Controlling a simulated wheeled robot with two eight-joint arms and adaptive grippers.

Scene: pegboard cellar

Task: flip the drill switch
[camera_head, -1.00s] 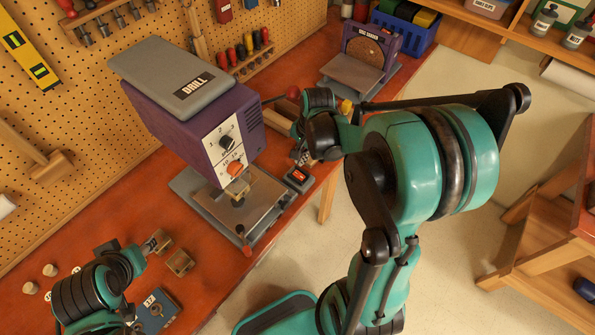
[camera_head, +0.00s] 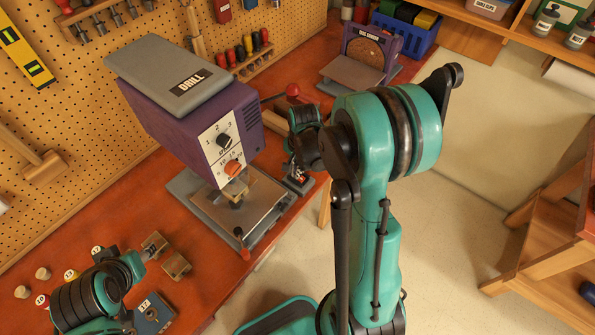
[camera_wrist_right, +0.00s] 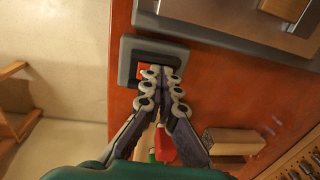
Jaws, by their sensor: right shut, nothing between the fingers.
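The drill (camera_head: 190,120) is a purple machine with a grey top and a white dial panel, standing on the bench. Its switch (camera_head: 297,182) is a small grey box by the drill's base, mostly covered by my gripper. In the right wrist view the switch (camera_wrist_right: 127,62) shows a dark recess and an orange-red rocker, partly hidden by my fingers. My right gripper (camera_wrist_right: 162,74) is shut and empty, tips over the rocker; I cannot tell whether they touch it. It also shows in the head view (camera_head: 297,172). My left gripper (camera_head: 138,262) is low at left, its fingers unclear.
A disc sander (camera_head: 362,62) and a blue crate (camera_head: 408,32) stand farther back. Near my left arm are a blue block (camera_head: 152,314), tan blocks (camera_head: 177,264) and small numbered discs. A red-tipped lever (camera_head: 292,90) sticks out behind the drill.

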